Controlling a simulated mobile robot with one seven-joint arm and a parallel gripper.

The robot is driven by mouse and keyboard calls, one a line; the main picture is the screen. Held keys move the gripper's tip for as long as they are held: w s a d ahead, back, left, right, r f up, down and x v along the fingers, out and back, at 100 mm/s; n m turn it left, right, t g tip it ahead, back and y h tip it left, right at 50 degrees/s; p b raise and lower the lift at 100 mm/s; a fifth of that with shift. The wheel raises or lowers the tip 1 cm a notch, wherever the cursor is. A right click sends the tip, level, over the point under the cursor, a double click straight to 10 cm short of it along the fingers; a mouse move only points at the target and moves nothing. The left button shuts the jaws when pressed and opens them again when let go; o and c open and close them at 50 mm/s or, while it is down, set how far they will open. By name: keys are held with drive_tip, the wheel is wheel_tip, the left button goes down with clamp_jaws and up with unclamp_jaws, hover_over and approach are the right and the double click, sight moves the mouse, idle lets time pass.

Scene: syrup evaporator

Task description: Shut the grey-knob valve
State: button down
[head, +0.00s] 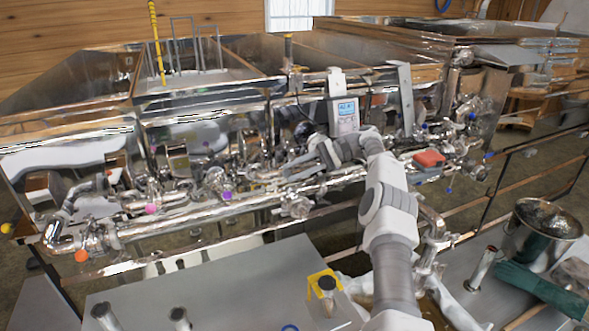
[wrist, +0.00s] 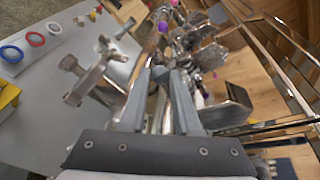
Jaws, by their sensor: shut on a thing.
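My gripper (head: 293,170) reaches left along the pipework at the front of the evaporator. In the wrist view its two grey fingers (wrist: 163,76) are closed in on a small grey part between their tips, which looks like the grey knob of the valve. The fingers and the arm hide most of this knob and its valve, so I cannot tell the valve's position. A purple knob (head: 226,196) sits on the pipes just left of the gripper. It also shows ahead of the fingers in the wrist view (wrist: 163,26).
A pink knob (head: 151,210) and an orange knob (head: 82,256) are farther left on the long pipe (head: 220,206). A red object (head: 429,158) lies right of my arm. A grey table (head: 225,292) is in front, with a metal bucket (head: 541,232) at right.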

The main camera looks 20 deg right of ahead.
idle(0.5)
drive_tip(key=c, duration=0.6)
unclamp_jaws()
drive_tip(key=shift+r, duration=0.15)
drive_tip(key=shift+r, duration=0.35)
drive_tip(key=shift+s+d+r, duration=1.3)
drive_tip(key=shift+d+r, duration=0.15)
drive_tip(key=shift+r, duration=0.2)
drive_tip(key=shift+s+d+r, duration=1.25)
drive_tip(key=shift+d+r, duration=0.15)
drive_tip(key=shift+r, duration=0.25)
drive_tip(key=shift+s+d+r, duration=1.3)
drive_tip(key=shift+d+r, duration=0.15)
drive_tip(key=shift+r, duration=0.2)
drive_tip(key=shift+d, duration=0.1)
